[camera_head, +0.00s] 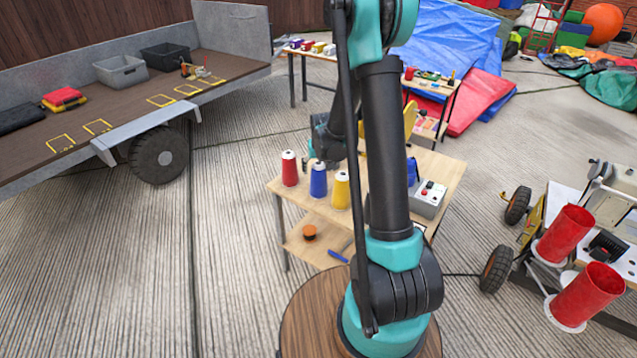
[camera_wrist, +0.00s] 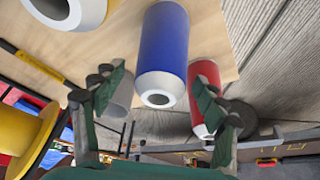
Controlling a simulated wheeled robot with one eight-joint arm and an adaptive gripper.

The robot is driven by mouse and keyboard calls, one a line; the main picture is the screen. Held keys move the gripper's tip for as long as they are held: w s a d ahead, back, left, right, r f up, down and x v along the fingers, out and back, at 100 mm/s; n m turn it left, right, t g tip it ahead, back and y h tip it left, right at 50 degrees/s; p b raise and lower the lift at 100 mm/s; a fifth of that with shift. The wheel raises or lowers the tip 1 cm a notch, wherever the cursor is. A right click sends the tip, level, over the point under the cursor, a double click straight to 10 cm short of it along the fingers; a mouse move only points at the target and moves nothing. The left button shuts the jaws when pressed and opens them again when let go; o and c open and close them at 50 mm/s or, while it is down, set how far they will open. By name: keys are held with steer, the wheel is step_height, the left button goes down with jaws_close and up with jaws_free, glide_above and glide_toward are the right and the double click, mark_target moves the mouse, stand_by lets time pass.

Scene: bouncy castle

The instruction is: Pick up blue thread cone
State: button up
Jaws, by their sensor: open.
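The blue thread cone (camera_head: 318,181) stands upright on the wooden table between the red and yellow cones. In the wrist view the blue cone (camera_wrist: 164,50) appears ahead of my gripper (camera_wrist: 160,112), roughly centred between its two fingers. My gripper is open and empty, and no contact with the cone shows. The left finger lies beside the blue cone and the right finger overlaps the red thread cone (camera_wrist: 203,95). In the head view my arm hides part of the table, and the fingers cannot be made out clearly.
The red cone (camera_head: 289,169) and yellow cone (camera_head: 341,190) stand close on either side. A grey control box (camera_head: 429,199) sits at the table's right. The lower shelf (camera_head: 297,243) holds an orange-topped item and a blue-handled tool. A flatbed trailer (camera_head: 110,95) stands at left.

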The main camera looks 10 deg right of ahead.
jaws_close()
stand_by(0.5)
steer(key=shift+r, duration=0.15)
